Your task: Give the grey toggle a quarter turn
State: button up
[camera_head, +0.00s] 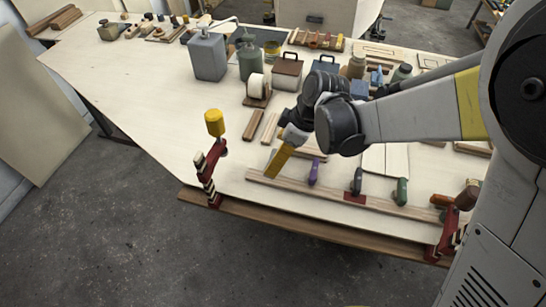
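A long wooden rail (330,193) lies along the front edge of the plywood table and carries several upright toggles. A purple toggle (314,171) stands left of a dark grey toggle with red at its base (357,181), and a green one (402,191) stands to the right. The dark grey one best matches the grey toggle, but its colour is hard to tell. My gripper (291,138) hangs at the end of my arm above the rail's left part, left of the purple toggle. A yellow flat piece (279,160) shows just below it; I cannot tell whether they touch. The fingers are too small to read.
A red clamp with a yellow handle (214,123) rises at the front left edge, and another red clamp (447,235) sits at the front right. A grey canister (208,57) and boxes stand behind. The left table surface (130,75) is clear.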

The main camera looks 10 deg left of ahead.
jog(key=shift+b+x, duration=0.45)
jog(key=shift+x, duration=1.4)
jog(key=c, duration=1.2)
